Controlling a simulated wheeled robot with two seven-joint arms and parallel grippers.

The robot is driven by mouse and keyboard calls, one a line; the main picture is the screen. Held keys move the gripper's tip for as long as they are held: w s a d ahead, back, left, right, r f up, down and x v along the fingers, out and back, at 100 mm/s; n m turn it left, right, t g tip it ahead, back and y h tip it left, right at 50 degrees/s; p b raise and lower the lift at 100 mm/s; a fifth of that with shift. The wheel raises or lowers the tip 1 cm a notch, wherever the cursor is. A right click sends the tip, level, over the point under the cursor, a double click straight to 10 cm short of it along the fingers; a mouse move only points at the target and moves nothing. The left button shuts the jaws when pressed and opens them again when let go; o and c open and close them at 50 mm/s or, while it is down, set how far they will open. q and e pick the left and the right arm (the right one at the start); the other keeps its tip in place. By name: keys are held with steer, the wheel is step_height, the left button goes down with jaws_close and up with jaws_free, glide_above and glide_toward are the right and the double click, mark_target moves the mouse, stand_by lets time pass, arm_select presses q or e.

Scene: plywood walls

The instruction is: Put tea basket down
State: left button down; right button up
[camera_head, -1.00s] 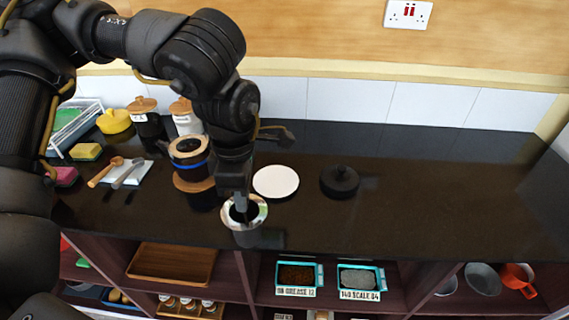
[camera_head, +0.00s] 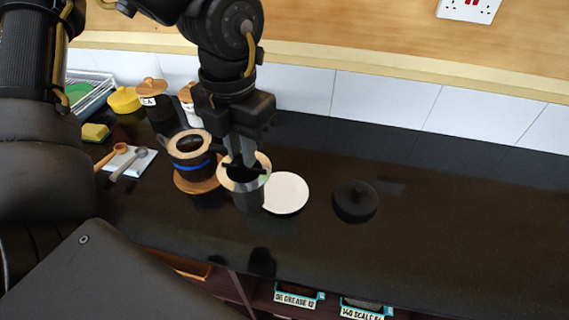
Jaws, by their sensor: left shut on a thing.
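My left gripper (camera_head: 241,158) points down and is shut on the tea basket (camera_head: 249,198), a dark metal cylinder with a wide shiny rim. The basket hangs upright above the black counter, and its dark reflection shows apart from it, lower in the picture. The basket overlaps the left edge of a round white plate (camera_head: 289,194) in the picture. To its left, close by, the open teapot (camera_head: 189,155) with a blue band stands on a round wooden coaster (camera_head: 197,183). The fingers hide part of the basket's rim. My right gripper is not in view.
A round black lid (camera_head: 356,200) lies right of the plate. At the left are a white spoon rest (camera_head: 139,160), a yellow sponge (camera_head: 96,132), a yellow pot (camera_head: 124,99) and a tea canister (camera_head: 158,110). The counter's right side is clear.

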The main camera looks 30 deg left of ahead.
arm_select(q)
steer(key=w+p, duration=0.1)
steer(key=p, duration=0.1)
steer(key=w+p, duration=0.1)
steer(key=p, duration=0.1)
steer(key=w+p, duration=0.1)
steer(key=shift+w+f+p, duration=0.3)
steer(key=shift+w+p, duration=0.1)
steer(key=w+f+p, duration=0.2)
steer(key=w+f, duration=0.6)
steer(key=w, duration=0.1)
steer(key=shift+f, duration=0.3)
steer(key=f, duration=0.1)
steer(key=f+p, duration=0.2)
steer(key=shift+w+f, duration=0.25)
steer(key=shift+d, duration=0.1)
